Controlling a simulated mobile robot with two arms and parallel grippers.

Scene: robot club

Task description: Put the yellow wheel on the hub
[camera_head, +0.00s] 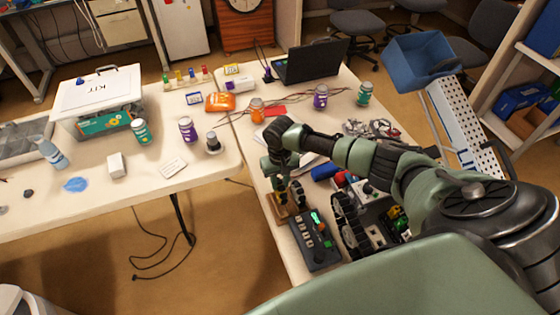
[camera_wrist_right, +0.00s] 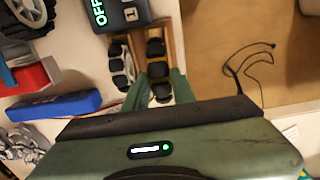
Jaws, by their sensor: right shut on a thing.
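My right gripper (camera_head: 281,186) points down at the near left edge of the right-hand table. In the right wrist view its green fingers (camera_wrist_right: 159,95) are shut on a black-tyred wheel with yellow showing in it, the yellow wheel (camera_wrist_right: 158,73). The wheel is at a wooden rack (camera_wrist_right: 170,35), which also shows in the head view (camera_head: 281,212); I cannot tell whether it touches the rack. A rover with big black wheels (camera_head: 350,226) stands right of the gripper, partly behind my arm. I cannot make out the bare hub. My left gripper is out of view.
A wheel with a pale hub (camera_wrist_right: 122,63) sits close beside the fingers. A dark control box (camera_head: 315,240) reading OFF in the wrist view stands near the rack. A blue block (camera_head: 325,171) lies behind. Bottles and a laptop (camera_head: 310,62) stand farther back. Floor lies left of the table edge.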

